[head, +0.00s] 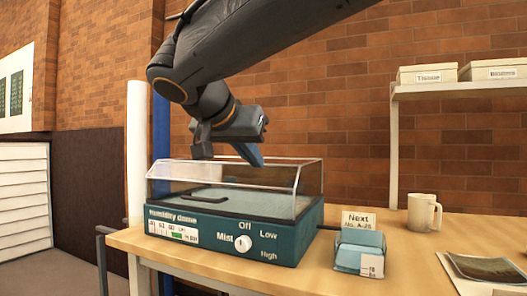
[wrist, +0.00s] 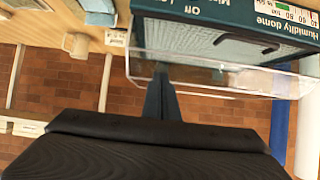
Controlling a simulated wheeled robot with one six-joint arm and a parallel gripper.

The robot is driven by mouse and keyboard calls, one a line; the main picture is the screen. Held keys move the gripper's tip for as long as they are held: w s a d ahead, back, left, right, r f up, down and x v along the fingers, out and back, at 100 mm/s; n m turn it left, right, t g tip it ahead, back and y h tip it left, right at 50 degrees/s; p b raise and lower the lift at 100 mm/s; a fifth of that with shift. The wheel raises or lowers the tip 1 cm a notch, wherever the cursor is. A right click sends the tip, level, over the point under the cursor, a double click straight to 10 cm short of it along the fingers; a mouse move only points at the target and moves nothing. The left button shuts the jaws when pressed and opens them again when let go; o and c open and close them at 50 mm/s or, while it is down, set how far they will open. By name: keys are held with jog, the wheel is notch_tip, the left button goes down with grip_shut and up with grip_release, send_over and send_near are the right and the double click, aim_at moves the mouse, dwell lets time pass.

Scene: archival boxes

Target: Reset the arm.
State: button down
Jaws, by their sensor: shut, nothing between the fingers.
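My arm reaches in from the top of the head view and bends down over the table. My gripper (head: 258,163) is shut and empty, with its dark fingers pointing down at the back of the humidity dome (head: 235,235). In the wrist view, my gripper's closed fingers (wrist: 160,80) lie close to the clear cover's edge; I cannot tell whether they touch it. The dome is a teal box with a clear cover, a white Mist knob (head: 243,243) and Off, Low and High marks. A dark handle-like strip (head: 193,198) shows within it.
The wooden table (head: 420,255) holds a teal block (head: 360,252) with a "Next" card (head: 358,221), a white mug (head: 424,213) and a picture (head: 485,268) at the right. A white shelf (head: 460,90) with labelled boxes is on the brick wall. White and blue posts stand behind the dome.

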jog(key=s+d+f+n+g+y, duration=0.1)
jog(key=s+f+n+g, duration=0.3)
jog(key=f, duration=0.8)
jog(key=s+d+f+n+g+y, duration=0.15)
jog(key=s+f, duration=0.45)
jog(key=f, duration=0.6)
jog(key=s+d+f+n+g+y, duration=0.25)
jog(key=s+f+n+g, duration=0.25)
jog(key=s+f, duration=1.05)
jog(key=d+r+m+p, duration=0.2)
jog(key=d+r+p, duration=0.6)
jog(key=r+p, duration=0.2)
jog(key=d+r+m+p, duration=0.3)
jog(key=d+r+p, duration=0.5)
jog(key=r+p, duration=0.3)
jog(key=p, duration=0.4)
jog(key=shift+d+r+m+p, duration=0.3)
jog(key=shift+m, duration=0.05)
